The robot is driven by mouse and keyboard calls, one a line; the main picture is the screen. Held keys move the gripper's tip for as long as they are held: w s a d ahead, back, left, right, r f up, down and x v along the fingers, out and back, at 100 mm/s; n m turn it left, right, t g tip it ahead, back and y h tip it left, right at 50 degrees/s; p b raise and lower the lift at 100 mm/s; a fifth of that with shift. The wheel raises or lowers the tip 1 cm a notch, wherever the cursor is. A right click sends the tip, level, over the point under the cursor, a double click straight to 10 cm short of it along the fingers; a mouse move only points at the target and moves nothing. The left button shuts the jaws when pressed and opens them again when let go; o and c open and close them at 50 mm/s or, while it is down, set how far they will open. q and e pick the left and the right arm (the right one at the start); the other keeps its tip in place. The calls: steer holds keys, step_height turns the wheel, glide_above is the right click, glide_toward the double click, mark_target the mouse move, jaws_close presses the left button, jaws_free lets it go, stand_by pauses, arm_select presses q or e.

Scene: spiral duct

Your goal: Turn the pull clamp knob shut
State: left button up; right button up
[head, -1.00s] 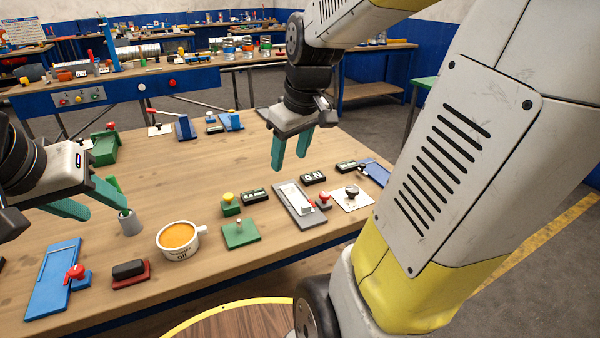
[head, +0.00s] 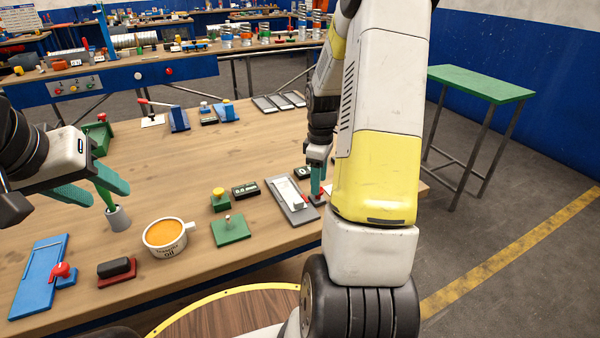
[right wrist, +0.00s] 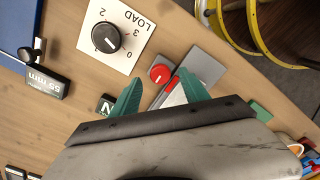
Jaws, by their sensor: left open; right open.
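A red round knob (right wrist: 160,73) sits on a grey base plate (right wrist: 205,66), beside a white part. I cannot tell for certain that it is the pull clamp's knob. My right gripper (right wrist: 160,88) is open, pointing down, with its teal fingertips on either side of the red knob and no visible grip on it. In the head view my right gripper (head: 317,185) is low at the table's right end, mostly hidden by my arm. Another red knob (head: 61,270) stands on a blue plate (head: 35,283) at the front left. My left gripper (head: 107,194) is open at the left.
A black dial on a white LOAD plate (right wrist: 125,18) lies near the right gripper. A mug (head: 165,238), a grey holder (head: 118,218) and a green plate (head: 229,231) stand along the front. The table's middle is clear. A green side table (head: 482,85) stands beyond the right end.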

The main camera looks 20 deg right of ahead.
steer(key=shift+f, duration=1.2)
jaws_close()
